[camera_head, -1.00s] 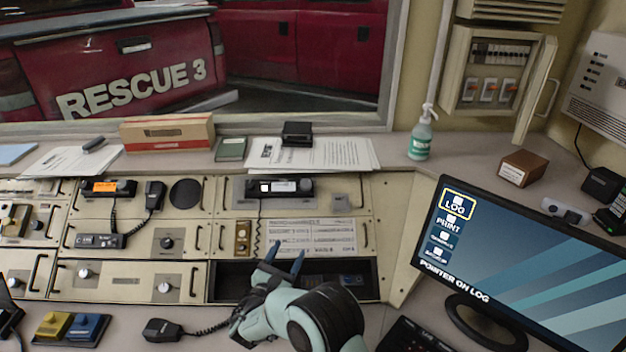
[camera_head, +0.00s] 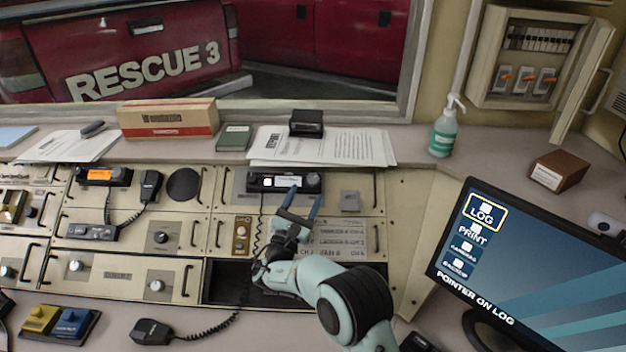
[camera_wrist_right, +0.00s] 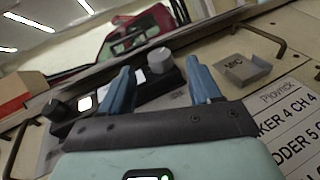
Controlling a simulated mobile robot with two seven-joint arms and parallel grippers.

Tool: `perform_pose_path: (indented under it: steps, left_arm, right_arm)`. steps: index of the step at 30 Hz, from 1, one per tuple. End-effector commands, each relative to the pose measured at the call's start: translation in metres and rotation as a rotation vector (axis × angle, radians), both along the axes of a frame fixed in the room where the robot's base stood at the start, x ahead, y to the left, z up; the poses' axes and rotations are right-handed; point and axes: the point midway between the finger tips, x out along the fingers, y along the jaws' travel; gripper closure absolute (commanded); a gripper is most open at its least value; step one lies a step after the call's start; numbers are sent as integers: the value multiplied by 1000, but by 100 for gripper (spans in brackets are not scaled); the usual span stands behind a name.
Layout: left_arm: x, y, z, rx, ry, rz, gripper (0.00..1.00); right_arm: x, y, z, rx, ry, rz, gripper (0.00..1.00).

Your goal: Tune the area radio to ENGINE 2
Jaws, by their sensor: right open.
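A black radio (camera_head: 274,181) with a lit white display sits in the upper middle console panel, with a round knob (camera_head: 313,180) at its right end. I cannot read which channel it shows. In the right wrist view the grey knob (camera_wrist_right: 159,60) stands beyond and between my blue fingertips. My right gripper (camera_head: 306,193) is open and empty, just in front of the radio's right part, with no clear contact. A printed channel card (camera_head: 345,236) lies below the radio, partly hidden by my right arm. My left gripper is not in view.
A second radio (camera_head: 103,176) with an orange display and a hand microphone (camera_head: 149,187) is at the left. A MIC holder (camera_head: 350,201) sits right of my fingers. Papers (camera_head: 320,147) and a black box lie on the ledge above. A monitor (camera_head: 530,260) stands at the right.

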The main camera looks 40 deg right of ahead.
Motion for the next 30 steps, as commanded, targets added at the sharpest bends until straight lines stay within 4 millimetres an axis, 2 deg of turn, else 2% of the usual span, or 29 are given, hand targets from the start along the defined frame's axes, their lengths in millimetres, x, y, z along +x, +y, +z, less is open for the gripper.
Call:
perform_pose_path:
  steps: [3, 9, 14, 22, 23, 27, 30]
  left_arm:
    - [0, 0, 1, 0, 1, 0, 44]
    - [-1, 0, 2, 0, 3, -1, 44]
    - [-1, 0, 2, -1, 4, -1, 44]
    - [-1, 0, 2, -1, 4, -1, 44]
    - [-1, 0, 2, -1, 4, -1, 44]
    - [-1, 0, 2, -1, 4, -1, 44]
    - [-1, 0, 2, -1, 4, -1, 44]
  right_arm:
    - [11, -21, 9, 0, -2, -2, 38]
    - [24, -43, 19, 0, 0, 0, 38]
    - [28, -50, 22, 0, 2, 1, 38]
    - [29, -51, 23, 0, 2, 2, 38]
    - [29, -51, 23, 0, 2, 2, 44]
    - [29, -51, 23, 0, 2, 2, 89]
    - [29, -51, 23, 0, 1, 1, 89]
